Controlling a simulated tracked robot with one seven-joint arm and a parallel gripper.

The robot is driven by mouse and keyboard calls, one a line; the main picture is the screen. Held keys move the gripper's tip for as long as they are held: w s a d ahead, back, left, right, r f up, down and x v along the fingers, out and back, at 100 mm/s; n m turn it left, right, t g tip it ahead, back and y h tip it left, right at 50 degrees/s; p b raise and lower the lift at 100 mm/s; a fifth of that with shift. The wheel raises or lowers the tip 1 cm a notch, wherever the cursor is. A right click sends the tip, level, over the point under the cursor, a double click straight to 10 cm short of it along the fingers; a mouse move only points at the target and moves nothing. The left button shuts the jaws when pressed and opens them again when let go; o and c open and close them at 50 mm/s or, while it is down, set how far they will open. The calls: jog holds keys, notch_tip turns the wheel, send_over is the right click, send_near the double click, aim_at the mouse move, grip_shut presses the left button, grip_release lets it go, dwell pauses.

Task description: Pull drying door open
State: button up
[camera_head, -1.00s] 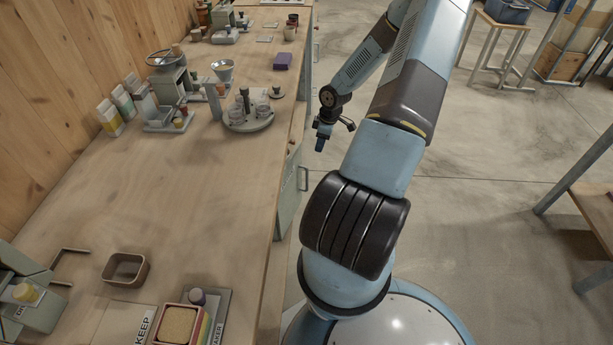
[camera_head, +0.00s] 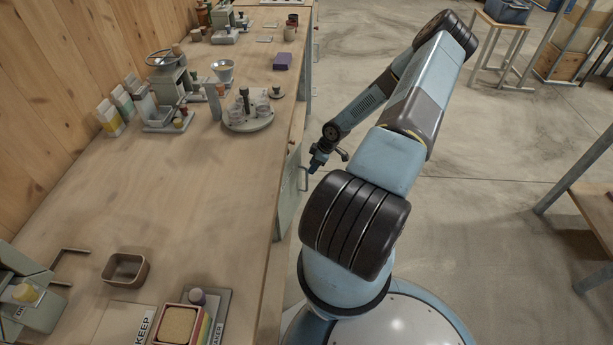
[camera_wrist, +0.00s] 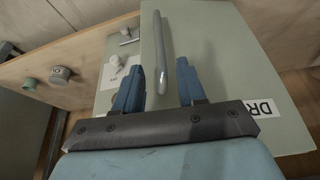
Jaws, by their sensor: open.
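The drying door (camera_head: 287,205) is a grey-green panel on the front of the bench. In the wrist view the door (camera_wrist: 218,65) fills much of the picture, with a white label starting "DR" at its right side. Its grey bar handle (camera_wrist: 162,45) runs lengthwise across the panel; in the head view the handle (camera_head: 303,178) stands out from the bench front. My gripper (camera_wrist: 160,76) is open, with its two blue fingers apart. The handle shows between the fingers, closer to the right one. In the head view my gripper (camera_head: 314,168) is beside the handle; contact cannot be told.
The wooden bench (camera_head: 190,210) runs along the left, with a tray of jars (camera_head: 248,122) and a brown tin (camera_head: 126,268) on top. Open concrete floor (camera_head: 480,200) lies right of my arm. A wooden table (camera_head: 598,205) stands at the right edge.

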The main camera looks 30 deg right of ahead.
aim_at(307, 175)
jog(key=x, duration=0.7)
jog(key=shift+w+a+f, duration=0.1)
jog(key=shift+f, duration=0.1)
jog(key=shift+c, duration=0.3)
grip_shut()
